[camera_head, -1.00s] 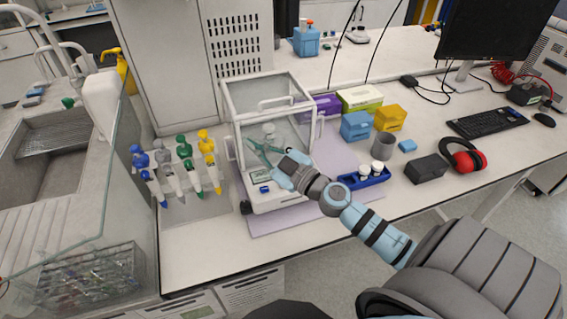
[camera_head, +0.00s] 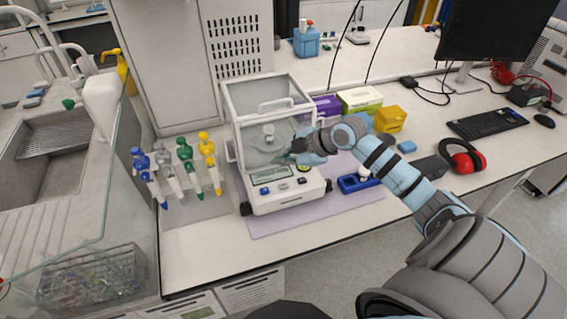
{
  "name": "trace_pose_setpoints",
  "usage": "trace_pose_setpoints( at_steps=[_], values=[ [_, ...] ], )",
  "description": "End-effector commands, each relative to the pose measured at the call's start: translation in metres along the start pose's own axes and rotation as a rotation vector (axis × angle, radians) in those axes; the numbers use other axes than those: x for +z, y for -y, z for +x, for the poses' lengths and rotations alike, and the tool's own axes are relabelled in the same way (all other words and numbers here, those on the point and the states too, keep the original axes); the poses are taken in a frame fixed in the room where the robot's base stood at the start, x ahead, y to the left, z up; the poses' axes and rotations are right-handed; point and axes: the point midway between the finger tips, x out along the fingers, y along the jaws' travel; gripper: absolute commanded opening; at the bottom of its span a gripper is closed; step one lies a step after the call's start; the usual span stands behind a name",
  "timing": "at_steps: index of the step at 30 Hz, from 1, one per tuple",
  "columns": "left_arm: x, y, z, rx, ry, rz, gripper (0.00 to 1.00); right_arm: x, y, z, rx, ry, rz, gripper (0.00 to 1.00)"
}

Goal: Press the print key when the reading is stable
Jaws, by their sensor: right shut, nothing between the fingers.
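The analytical balance (camera_head: 285,197) stands on the bench with its glass draft shield (camera_head: 262,106) above. A small pale object (camera_head: 269,131) shows inside the shield. The front panel has a display (camera_head: 271,175), blue keys at the lower left, a small dark key (camera_head: 302,181) and a round yellow-green mark (camera_head: 303,168) at the right. The reading and key labels are too small to read. My right gripper (camera_head: 295,149) is shut and empty, above the right part of the panel at the shield's front. Its fingertips are partly hidden, and I cannot tell whether they touch anything. My left gripper is out of view.
A blue tray (camera_head: 360,184) with white-capped vials lies right of the balance on a purple mat (camera_head: 259,226). Several pipettes (camera_head: 184,150) stand in a rack at the left.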

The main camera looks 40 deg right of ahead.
Motion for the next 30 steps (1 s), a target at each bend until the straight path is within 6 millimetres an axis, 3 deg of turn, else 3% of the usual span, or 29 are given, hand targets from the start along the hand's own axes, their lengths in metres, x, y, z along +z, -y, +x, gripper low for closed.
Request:
trace_pose_setpoints(
  at_steps=[5, 11, 18, 30],
  values=[
    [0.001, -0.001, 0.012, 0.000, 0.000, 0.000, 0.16, 0.014, 0.014, 0.019, -0.001, 0.000, 0.002, 0.00],
    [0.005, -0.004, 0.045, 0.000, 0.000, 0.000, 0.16, 0.029, 0.029, 0.040, 0.000, 0.000, -0.001, 0.00],
    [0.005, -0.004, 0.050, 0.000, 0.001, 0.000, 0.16, 0.038, 0.038, 0.052, 0.000, 0.000, 0.000, 0.00],
    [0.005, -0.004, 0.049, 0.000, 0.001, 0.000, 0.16, 0.037, 0.038, 0.052, 0.000, -0.001, 0.000, 0.00]
  ],
)
